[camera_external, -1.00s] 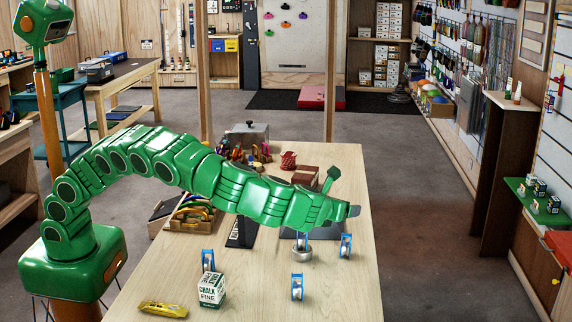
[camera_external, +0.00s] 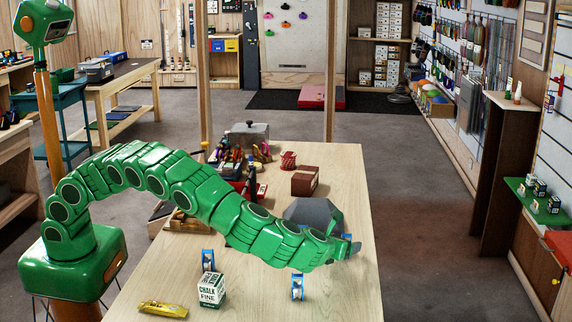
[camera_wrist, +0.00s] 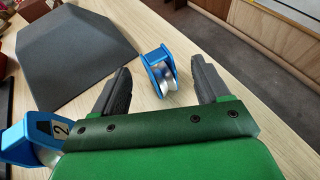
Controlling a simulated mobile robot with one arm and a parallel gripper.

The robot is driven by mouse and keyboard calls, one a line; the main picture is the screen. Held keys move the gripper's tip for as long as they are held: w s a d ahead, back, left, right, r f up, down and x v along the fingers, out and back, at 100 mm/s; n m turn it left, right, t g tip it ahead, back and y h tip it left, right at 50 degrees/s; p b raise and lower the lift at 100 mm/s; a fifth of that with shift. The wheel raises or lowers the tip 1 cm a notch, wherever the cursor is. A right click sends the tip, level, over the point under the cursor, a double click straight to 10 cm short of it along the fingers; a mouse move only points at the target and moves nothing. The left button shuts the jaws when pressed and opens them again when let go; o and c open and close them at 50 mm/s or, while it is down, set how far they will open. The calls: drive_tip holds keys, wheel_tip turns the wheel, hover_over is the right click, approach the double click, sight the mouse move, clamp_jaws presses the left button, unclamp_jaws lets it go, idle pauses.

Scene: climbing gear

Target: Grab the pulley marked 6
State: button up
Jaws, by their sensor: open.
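My gripper (camera_external: 350,250) is low over the right side of the table, its jaws open. In the wrist view my gripper (camera_wrist: 160,84) has a dark finger on each side of a blue pulley (camera_wrist: 161,72) with a silver wheel. The pulley stands on the wood with a gap to both fingers, and I cannot read a number on it. Another blue pulley (camera_wrist: 32,138), marked 2, is at the lower left, partly cut off. In the external view two pulleys stand further left, one behind the chalk box (camera_external: 208,260) and one near the front (camera_external: 297,287). Their numbers are not readable.
A dark grey angular plate (camera_wrist: 75,55) lies left of the pulley; it also shows in the external view (camera_external: 312,213). A chalk box (camera_external: 212,290) and a yellow item (camera_external: 163,309) are at the front. A brown box (camera_external: 305,181) is further back. The right-front table is clear.

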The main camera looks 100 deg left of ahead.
drive_tip(key=x, duration=0.4)
drive_tip(key=shift+w+a+f, duration=0.1)
drive_tip(key=shift+a+f, duration=0.15)
drive_tip(key=shift+a, duration=0.05)
drive_tip(key=shift+c, duration=0.2)
drive_tip(key=c, duration=1.3)
drive_tip(key=shift+o, duration=0.2)
drive_tip(key=shift+r, duration=0.5)
wheel_tip(320, 180, up, 2)
drive_tip(key=shift+r, duration=0.1)
drive_tip(key=s+r, duration=0.9)
drive_tip(key=s, duration=0.5)
drive_tip(key=shift+d+r, duration=0.25)
drive_tip(key=shift+r, duration=0.15)
